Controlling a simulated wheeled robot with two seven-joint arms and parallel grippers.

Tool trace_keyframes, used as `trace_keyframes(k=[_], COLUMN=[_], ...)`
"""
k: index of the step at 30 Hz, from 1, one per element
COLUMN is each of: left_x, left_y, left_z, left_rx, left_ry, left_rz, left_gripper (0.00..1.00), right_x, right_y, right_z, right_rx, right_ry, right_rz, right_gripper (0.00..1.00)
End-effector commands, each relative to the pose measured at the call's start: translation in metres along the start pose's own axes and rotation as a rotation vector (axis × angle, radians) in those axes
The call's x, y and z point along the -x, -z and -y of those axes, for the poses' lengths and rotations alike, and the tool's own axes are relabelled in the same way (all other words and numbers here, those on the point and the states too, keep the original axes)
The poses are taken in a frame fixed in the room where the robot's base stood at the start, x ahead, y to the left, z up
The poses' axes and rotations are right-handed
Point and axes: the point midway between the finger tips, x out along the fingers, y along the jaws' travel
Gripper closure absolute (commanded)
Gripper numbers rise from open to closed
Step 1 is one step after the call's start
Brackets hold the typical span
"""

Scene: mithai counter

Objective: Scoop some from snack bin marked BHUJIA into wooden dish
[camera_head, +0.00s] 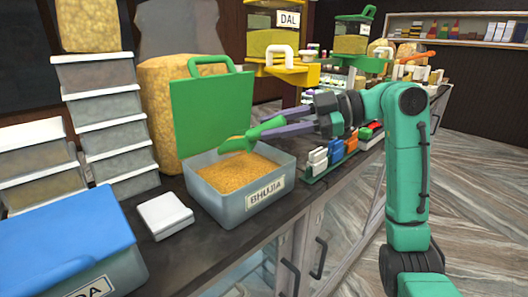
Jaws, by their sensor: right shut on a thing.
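The snack bin marked BHUJIA (219,201) is a grey-blue box on the counter at centre-left. It is full of orange-brown bhujia (238,174), and its green lid (212,110) stands open behind it. My right gripper (268,128) comes in from the right and is shut on a green scoop (240,143). The scoop is above the back right part of the bin, tilted down to the left. I cannot tell whether the scoop touches the bhujia or holds any. I cannot make out a wooden dish. My left gripper is not in view.
A small white box (164,214) stands left of the bin, and a blue-lidded bin (62,244) at the front left. Stacked white-lidded containers (105,105) stand behind. A rack of coloured packets (338,152) is right of the bin. A DAL dispenser (282,45) stands farther back.

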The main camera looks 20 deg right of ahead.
Motion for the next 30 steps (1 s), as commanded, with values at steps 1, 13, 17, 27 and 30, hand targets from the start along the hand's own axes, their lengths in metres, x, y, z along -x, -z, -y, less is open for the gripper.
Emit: trace_keyframes(k=[1,13,17,27,30], left_x=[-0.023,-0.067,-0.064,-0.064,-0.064], left_y=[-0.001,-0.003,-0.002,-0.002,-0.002], left_z=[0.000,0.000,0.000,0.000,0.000], left_rx=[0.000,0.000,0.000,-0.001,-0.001], left_ry=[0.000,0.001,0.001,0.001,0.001], left_rz=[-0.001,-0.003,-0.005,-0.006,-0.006], left_gripper=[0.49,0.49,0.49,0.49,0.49], right_x=[0.001,0.019,0.025,0.025,0.025], right_y=[-0.011,0.008,0.018,0.019,0.019], right_z=[0.007,-0.001,-0.006,-0.007,-0.007], right_rx=[0.008,0.056,0.059,0.060,0.060], right_ry=[-0.022,-0.161,-0.172,-0.174,-0.174], right_rz=[-0.032,-0.252,-0.271,-0.275,-0.274], right_gripper=[1.00,1.00,1.00,1.00,1.00])
